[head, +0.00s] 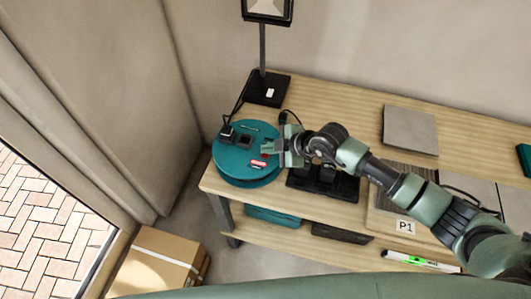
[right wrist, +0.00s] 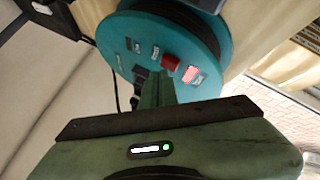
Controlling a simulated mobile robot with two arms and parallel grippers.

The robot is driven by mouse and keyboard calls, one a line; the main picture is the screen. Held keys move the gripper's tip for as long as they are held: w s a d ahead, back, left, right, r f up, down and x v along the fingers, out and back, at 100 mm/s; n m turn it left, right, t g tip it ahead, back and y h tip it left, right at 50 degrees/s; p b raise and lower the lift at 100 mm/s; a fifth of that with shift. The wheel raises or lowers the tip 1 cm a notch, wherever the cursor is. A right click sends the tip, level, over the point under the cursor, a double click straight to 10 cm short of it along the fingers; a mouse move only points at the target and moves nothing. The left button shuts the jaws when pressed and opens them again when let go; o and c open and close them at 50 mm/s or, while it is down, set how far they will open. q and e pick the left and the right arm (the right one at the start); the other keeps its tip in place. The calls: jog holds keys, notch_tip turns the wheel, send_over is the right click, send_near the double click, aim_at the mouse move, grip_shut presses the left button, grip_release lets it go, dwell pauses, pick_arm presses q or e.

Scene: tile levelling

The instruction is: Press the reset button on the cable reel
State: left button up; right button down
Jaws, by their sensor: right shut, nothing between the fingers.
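The teal cable reel (head: 230,170) lies flat at the left end of the wooden table. Its top carries dark sockets, small labels and two red parts. In the right wrist view the reel (right wrist: 135,28) shows a round red button (right wrist: 170,63) beside a lighter red switch (right wrist: 190,74). The switch (head: 258,165) also shows in the head view. My right gripper (head: 266,147) is shut and empty over the reel's right side, close to the button. In the wrist view its fingertips (right wrist: 158,78) appear just below the button; I cannot tell whether they touch. My left gripper is out of view.
A lamp on a black base (head: 266,90) stands behind the reel, with a cable running to it. A grey tile (head: 410,130) lies at the back right. A P1 label (head: 405,226) and a green-marked level (head: 422,261) are near the front. A cardboard box (head: 160,262) stands on the floor.

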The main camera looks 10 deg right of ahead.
aim_at(268, 155)
jog(key=shift+f, duration=0.6)
dwell(0.6)
jog(key=shift+r, duration=0.1)
jog(key=shift+r+p, duration=0.85)
jog(key=shift+p, duration=0.1)
notch_tip(268, 155, up, 5)
jog(key=p, duration=0.5)
jog(key=shift+r+p, duration=0.1)
jog(key=shift+p, duration=0.2)
dwell(0.4)
